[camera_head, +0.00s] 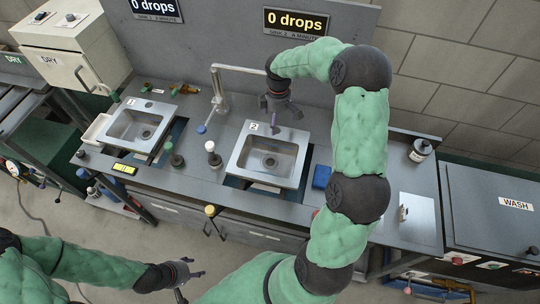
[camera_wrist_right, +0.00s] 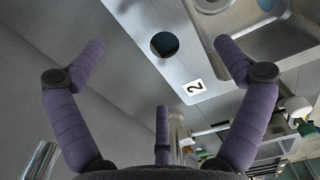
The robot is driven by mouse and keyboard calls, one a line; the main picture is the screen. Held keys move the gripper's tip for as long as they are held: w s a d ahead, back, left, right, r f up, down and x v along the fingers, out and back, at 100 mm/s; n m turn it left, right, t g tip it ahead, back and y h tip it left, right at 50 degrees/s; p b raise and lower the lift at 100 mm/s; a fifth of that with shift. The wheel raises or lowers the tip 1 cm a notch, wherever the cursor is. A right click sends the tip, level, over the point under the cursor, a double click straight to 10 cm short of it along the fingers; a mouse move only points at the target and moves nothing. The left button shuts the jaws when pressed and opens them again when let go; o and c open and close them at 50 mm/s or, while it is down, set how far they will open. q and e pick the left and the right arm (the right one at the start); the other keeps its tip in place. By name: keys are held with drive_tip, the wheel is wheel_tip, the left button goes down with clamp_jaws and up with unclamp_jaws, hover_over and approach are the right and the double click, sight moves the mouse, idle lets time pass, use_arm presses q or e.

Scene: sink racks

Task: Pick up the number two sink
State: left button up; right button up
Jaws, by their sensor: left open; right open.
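The number two sink (camera_head: 240,160) is a square steel sink in the middle of the counter, with a white "2" label at its back left corner. My right gripper (camera_head: 279,118) is open and empty above its back rim. In the right wrist view the sink's rim (camera_wrist_right: 222,70) shows with the "2" label and a round dark hole, and part of the basin at upper right. My right gripper's spread fingers (camera_wrist_right: 160,75) frame this rim; I cannot tell whether any touches it. My left gripper (camera_head: 187,277) is open and empty, low in front of the counter.
A number one sink (camera_head: 136,126) sits further left on the counter. A tall faucet (camera_head: 220,100) stands behind and between the sinks. A blue sponge-like block (camera_head: 321,176) lies right of sink two.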

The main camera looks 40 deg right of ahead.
sight(277, 129)
drive_tip(key=shift+w+f+b, duration=0.1)
drive_tip(key=shift+f+b, duration=0.35)
drive_tip(key=shift+f, duration=3.25)
drive_tip(key=shift+f, duration=0.25)
drive_tip(key=c, duration=1.2)
drive_tip(key=shift+w+d+r, duration=0.1)
drive_tip(key=shift+c, duration=1)
drive_tip(key=shift+r, duration=0.1)
